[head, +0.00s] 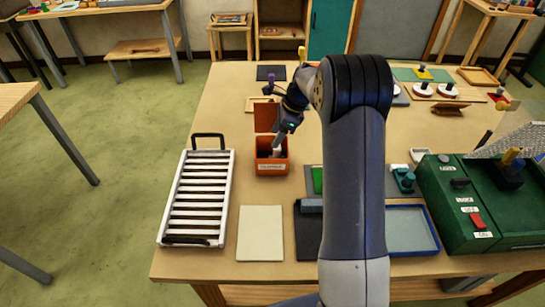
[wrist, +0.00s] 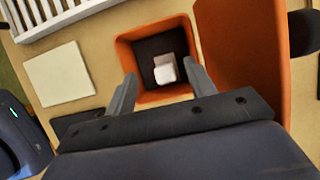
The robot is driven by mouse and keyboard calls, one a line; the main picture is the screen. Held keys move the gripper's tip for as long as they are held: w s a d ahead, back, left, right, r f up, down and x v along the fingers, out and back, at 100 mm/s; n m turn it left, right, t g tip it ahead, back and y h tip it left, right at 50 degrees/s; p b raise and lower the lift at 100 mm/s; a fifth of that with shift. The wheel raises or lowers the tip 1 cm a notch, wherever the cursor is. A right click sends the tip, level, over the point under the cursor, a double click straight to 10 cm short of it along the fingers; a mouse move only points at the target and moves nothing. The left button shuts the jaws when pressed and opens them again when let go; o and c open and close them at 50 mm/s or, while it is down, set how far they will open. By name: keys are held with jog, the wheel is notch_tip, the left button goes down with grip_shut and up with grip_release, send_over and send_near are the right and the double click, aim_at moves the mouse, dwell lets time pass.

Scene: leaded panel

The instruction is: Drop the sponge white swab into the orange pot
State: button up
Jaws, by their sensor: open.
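The orange pot (head: 271,169) is a square box on the table with its lid (head: 265,116) standing open behind it. In the wrist view its rim (wrist: 124,52) surrounds a dark inside. The white swab (wrist: 165,70) is a small pale block showing within the pot's opening, against the dark inside; I cannot tell if it rests on the bottom. The swab also shows in the head view (head: 277,153), just below the fingertips. My gripper (head: 276,143) points down over the pot. In the wrist view its fingers (wrist: 160,76) are apart, either side of the swab.
A white slatted rack (head: 176,207) stands left of the pot, and a pale tile (head: 260,233) lies in front. A green machine (head: 455,205) and a blue-rimmed tray (head: 437,238) are at the right. My arm hides part of the table's middle.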

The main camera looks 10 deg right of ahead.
jog(key=b+v, duration=0.1)
jog(key=v, duration=0.9)
jog(key=shift+r+b, duration=0.35)
jog(key=shift+d, duration=0.15)
jog(key=p+x, duration=0.2)
jog(key=x, duration=0.8)
jog(key=shift+a+f, duration=0.2)
jog(key=shift+f, duration=0.1)
notch_tip(320, 180, up, 3)
jog(key=shift+f+p, duration=0.1)
jog(key=shift+p, duration=1.1)
jog(key=shift+r, duration=0.95)
jog(key=shift+f, duration=0.1)
